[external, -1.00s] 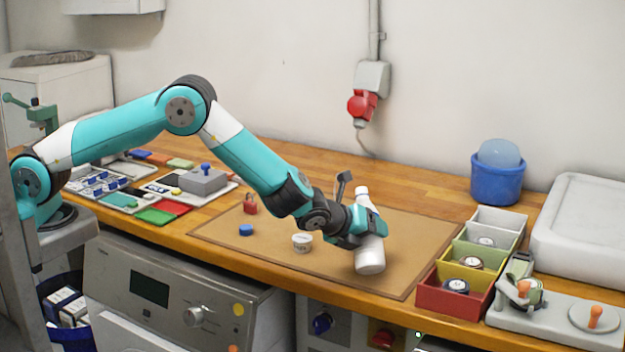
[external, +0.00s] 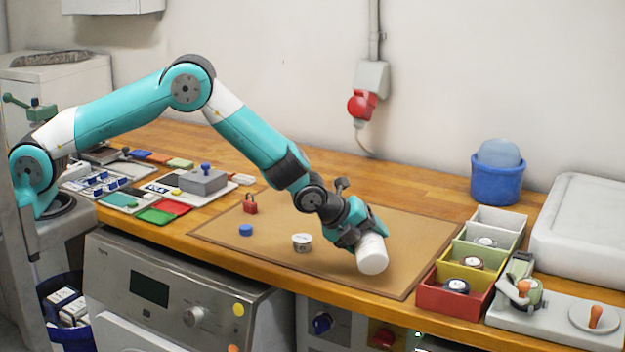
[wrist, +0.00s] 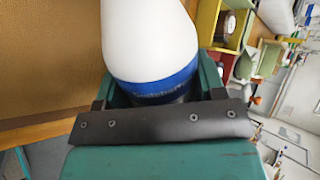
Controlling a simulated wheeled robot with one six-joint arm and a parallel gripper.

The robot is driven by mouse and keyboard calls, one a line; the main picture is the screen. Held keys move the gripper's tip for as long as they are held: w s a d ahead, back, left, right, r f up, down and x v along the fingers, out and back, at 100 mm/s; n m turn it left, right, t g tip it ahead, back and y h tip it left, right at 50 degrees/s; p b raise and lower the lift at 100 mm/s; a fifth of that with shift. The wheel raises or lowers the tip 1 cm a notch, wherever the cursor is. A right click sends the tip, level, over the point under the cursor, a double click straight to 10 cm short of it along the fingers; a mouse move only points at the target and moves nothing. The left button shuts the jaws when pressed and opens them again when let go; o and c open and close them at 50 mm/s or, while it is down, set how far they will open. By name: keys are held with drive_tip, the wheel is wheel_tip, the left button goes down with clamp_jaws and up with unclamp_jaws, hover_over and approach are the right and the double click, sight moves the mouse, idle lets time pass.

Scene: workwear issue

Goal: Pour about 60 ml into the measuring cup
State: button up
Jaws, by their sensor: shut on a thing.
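My gripper (external: 362,232) is shut on a white bottle (external: 372,256) over the right part of the brown mat (external: 330,272). The bottle is tilted, with its base toward the lower right. Its neck is hidden behind my gripper. In the wrist view the bottle's white body (wrist: 150,40) and a blue band with lettering show between the jaws. The measuring cup (external: 302,242), small and white with dark marks, stands upright on the mat, left of the bottle and apart from it. Its contents cannot be made out. No liquid stream is visible.
A blue cap (external: 246,230) and a red padlock (external: 250,206) are on the mat, left of the cup. A row of coloured bins (external: 452,300) stands along the mat's right side. The mat's front strip is clear.

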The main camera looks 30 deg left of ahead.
drive_tip(key=shift+w+r+n+g+h, duration=0.15)
drive_tip(key=shift+r+n+g+h, duration=0.15)
drive_tip(key=shift+r+n+g, duration=0.5)
idle(1.0)
drive_tip(key=shift+r+m, duration=0.25)
drive_tip(key=shift+m, duration=0.05)
drive_tip(key=shift+s+d, duration=0.2)
drive_tip(key=shift+s, duration=0.1)
drive_tip(key=shift+s+r, duration=0.1)
drive_tip(key=shift+r, duration=0.2)
idle(1.7)
drive_tip(key=f, duration=0.1)
drive_tip(key=t, duration=0.1)
drive_tip(key=f, duration=0.1)
drive_tip(key=shift+s+d+f+m, duration=0.2)
drive_tip(key=shift+s+f+m, duration=0.1)
drive_tip(key=shift+m, duration=0.1)
drive_tip(key=shift+f+m+t+y+b, duration=0.35)
drive_tip(key=shift+f+t+y, duration=0.15)
drive_tip(key=shift+t, duration=0.1)
drive_tip(key=shift+w+r, duration=0.15)
